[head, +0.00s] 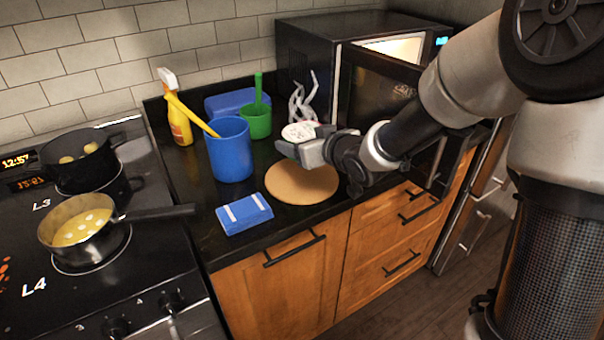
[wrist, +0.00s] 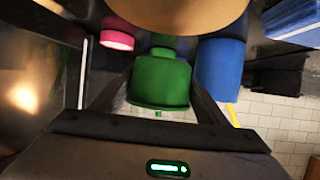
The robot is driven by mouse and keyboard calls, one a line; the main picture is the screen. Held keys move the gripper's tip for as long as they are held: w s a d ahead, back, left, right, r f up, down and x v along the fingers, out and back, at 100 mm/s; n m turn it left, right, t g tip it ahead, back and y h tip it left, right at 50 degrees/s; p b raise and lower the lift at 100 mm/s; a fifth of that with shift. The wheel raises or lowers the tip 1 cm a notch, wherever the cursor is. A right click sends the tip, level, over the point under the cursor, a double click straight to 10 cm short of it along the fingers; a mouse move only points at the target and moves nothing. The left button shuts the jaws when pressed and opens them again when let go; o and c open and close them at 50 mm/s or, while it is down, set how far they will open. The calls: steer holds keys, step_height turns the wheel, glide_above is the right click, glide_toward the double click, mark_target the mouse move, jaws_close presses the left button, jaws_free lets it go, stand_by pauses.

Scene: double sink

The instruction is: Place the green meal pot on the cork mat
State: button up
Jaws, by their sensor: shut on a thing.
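My gripper (head: 300,150) is shut on the green meal pot (wrist: 160,82), which shows between the two dark fingers in the wrist view. That view is upside down, with the counter side at the top. The round tan cork mat (head: 302,186) lies on the black counter in front of and below my gripper. It also shows at the top of the wrist view (wrist: 185,14). The pot appears held above the counter, near the mat's back edge.
A blue pitcher (head: 230,155) and a green cup with a utensil (head: 256,122) stand behind left. A blue cloth or sponge (head: 244,214) lies left of the mat. The open microwave door (head: 378,98) is close to my arm. The mat's top is clear.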

mark_target(302, 177)
steer(key=shift+f+b, duration=0.9)
steer(key=shift+f, duration=2.5)
steer(key=shift+f, duration=0.25)
steer(key=o, duration=1.3)
steer(key=shift+r, duration=0.3)
steer(key=p+v, duration=0.2)
steer(key=v, duration=0.8)
steer(key=shift+s+d+r+p, duration=0.1)
steer(key=shift+s+d+p, duration=0.05)
steer(key=shift+s+p, duration=0.2)
steer(key=shift+s+d+r, duration=0.15)
steer(key=shift+s+d, duration=0.15)
steer(key=shift+s, duration=0.2)
